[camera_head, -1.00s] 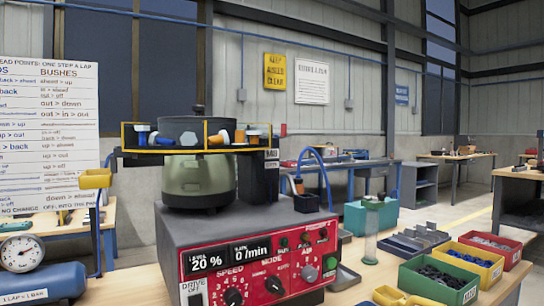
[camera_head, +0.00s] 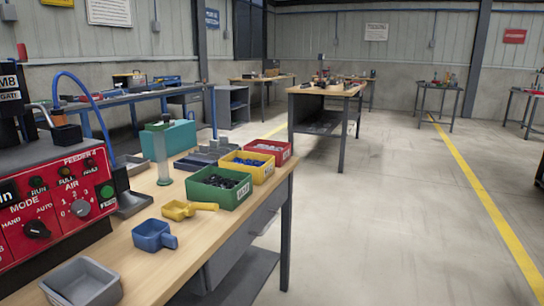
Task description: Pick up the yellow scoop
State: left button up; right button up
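The yellow scoop (camera_head: 181,210) lies on the wooden bench (camera_head: 205,228), its short handle pointing right. It sits just in front of the green bin of dark parts (camera_head: 219,187). A blue scoop (camera_head: 152,235) lies nearer, in front of the yellow one and a little to the left. Neither of my grippers shows in the head view.
A grey tray (camera_head: 82,283) stands at the bench's near left. The red feeder control box (camera_head: 58,200) is at the left. Yellow (camera_head: 246,166) and red (camera_head: 267,150) bins stand behind the green one. A clear cylinder (camera_head: 163,158) stands upright behind the yellow scoop. Open floor (camera_head: 410,220) lies right.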

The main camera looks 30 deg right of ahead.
aim_at(175, 210)
jog(key=k+l+z, duration=0.2)
jog(key=l, duration=0.6)
jog(key=l+z, duration=0.2)
jog(key=l, duration=0.6)
